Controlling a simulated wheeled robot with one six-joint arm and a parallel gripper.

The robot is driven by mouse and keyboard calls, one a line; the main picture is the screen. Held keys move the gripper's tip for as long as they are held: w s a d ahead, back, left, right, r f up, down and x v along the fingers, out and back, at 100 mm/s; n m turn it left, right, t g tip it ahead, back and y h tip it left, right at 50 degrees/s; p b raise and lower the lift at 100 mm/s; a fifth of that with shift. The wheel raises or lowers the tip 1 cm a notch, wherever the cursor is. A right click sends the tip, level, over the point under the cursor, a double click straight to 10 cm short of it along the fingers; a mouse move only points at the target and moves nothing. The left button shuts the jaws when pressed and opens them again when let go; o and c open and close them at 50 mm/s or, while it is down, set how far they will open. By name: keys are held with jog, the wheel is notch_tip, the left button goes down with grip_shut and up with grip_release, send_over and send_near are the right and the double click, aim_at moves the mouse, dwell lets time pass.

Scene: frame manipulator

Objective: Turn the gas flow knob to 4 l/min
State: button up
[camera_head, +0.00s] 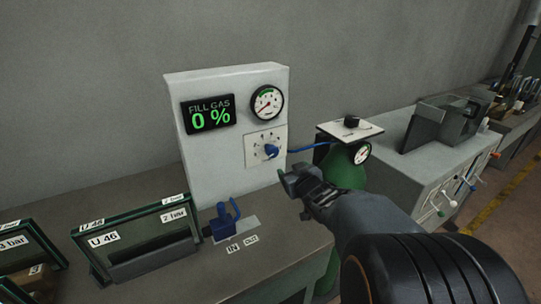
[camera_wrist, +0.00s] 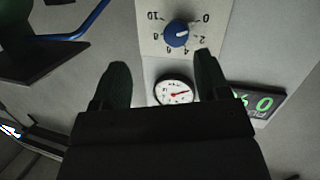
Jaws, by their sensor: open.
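The gas flow knob (camera_head: 271,150) is a small blue knob on a white scale plate (camera_head: 264,140) on the grey panel's front. The wrist view shows the knob (camera_wrist: 176,34) upside down, with scale numbers from 0 to 10 around it. Its light mark is too small for me to read a setting. My gripper (camera_head: 297,183) is open and empty, below and to the right of the knob, apart from it. In the wrist view the two dark fingers of my gripper (camera_wrist: 161,67) are spread, with the knob beyond them, slightly right of their middle.
The panel carries a round gauge (camera_head: 267,103) and a display (camera_head: 208,114) reading "FILL GAS 0 %". A blue hose (camera_head: 308,147) runs right to a green cylinder (camera_head: 344,171). A blue valve (camera_head: 224,220) and framed glass panels (camera_head: 140,240) stand on the bench.

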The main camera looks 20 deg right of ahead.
aim_at(274, 153)
jog(key=w+t+y, duration=0.1)
jog(key=w, duration=0.3)
jog(key=w+n+t+y, duration=0.1)
jog(key=w, duration=0.4)
jog(key=w+a+n+y, duration=0.1)
jog(key=w, duration=0.4)
jog(key=shift+a+t+y, duration=0.1)
jog(key=shift+t+y, duration=0.2)
jog(key=shift+t, duration=0.1)
jog(key=c, duration=0.9)
jog(key=shift+c, duration=0.2)
